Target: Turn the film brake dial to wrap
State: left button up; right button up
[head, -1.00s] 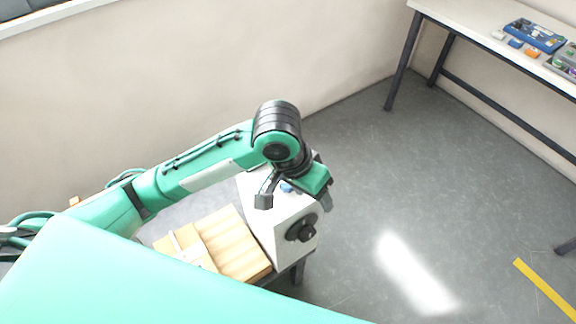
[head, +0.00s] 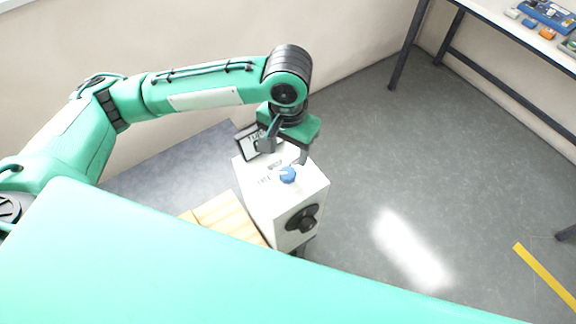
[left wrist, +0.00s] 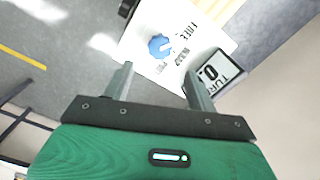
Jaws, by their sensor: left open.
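The film brake dial is a small blue knob (head: 287,175) on the top face of a white box (head: 262,205). In the left wrist view the dial (left wrist: 160,45) lies beyond the fingertips, beside printed labels that look like FREE and WRAP. I cannot tell which label it points to. My left gripper (head: 286,150) is open and empty, pointing down over the back part of the box, just behind the dial in the head view. Its fingers also show in the left wrist view (left wrist: 158,78), apart from the dial. My right gripper is not in view.
A small framed sign (head: 250,143) stands at the back of the box, close to my left finger. A black round knob (head: 302,219) is on the box's front side. Wooden slats (head: 226,218) lie left of the box. Open floor is on the right.

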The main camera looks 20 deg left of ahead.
aim_at(288, 172)
pick_arm(q)
notch_tip(288, 172, down, 9)
jog(key=shift+r, duration=0.2)
jog(key=shift+r, duration=0.1)
jog(key=c, duration=1)
